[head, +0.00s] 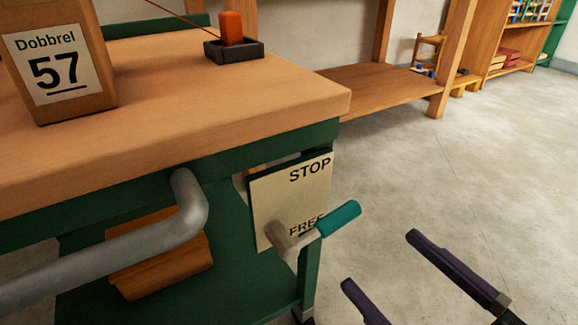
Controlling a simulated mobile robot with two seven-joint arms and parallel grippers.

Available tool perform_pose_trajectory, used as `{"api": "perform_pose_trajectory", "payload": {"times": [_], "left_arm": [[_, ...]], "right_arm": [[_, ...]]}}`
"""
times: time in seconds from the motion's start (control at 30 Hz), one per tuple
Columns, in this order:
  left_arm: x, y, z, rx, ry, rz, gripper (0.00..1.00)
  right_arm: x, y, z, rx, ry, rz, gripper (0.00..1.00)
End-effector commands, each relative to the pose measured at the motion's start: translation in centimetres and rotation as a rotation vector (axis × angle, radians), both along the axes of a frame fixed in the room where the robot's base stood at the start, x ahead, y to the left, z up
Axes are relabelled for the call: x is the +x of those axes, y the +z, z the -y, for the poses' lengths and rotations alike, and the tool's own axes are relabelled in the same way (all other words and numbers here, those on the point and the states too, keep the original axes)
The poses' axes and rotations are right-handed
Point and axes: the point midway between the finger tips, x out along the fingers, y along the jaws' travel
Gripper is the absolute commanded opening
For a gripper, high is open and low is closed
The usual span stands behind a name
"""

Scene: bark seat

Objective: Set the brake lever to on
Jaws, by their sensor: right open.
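The brake lever (339,218) has a teal grip on a pale arm. It pivots at a beige hub low on a cream plate (275,205) fixed to the bench's end. The plate reads STOP at the top and FREE lower down. The lever points right and slightly up, beside the word FREE. My right gripper (379,258) is open and empty, its two dark purple fingers at the lower right. It is right of and below the teal grip, apart from it in the picture. My left gripper is not in view.
The green bench with a wooden top (210,85) fills the left. A grey pipe (120,255) bends in front of it. On top stand a box marked Dobbrel 57 (57,65) and a dark tray (232,52) with an orange block. The grey floor (470,170) at right is clear.

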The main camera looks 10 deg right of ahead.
Motion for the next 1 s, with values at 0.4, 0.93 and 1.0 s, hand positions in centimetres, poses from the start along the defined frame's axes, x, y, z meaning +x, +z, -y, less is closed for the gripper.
{"api": "perform_pose_trajectory", "payload": {"times": [0.4,0.93,1.0], "left_arm": [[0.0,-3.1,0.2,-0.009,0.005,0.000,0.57],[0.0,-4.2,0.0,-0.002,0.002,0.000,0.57],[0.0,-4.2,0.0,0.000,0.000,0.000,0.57]], "right_arm": [[6.2,-0.3,-2.2,0.002,0.000,0.009,1.00],[9.3,0.0,-3.3,0.000,-0.001,0.002,1.00],[9.3,0.0,-3.3,0.000,-0.001,0.002,0.97]]}}
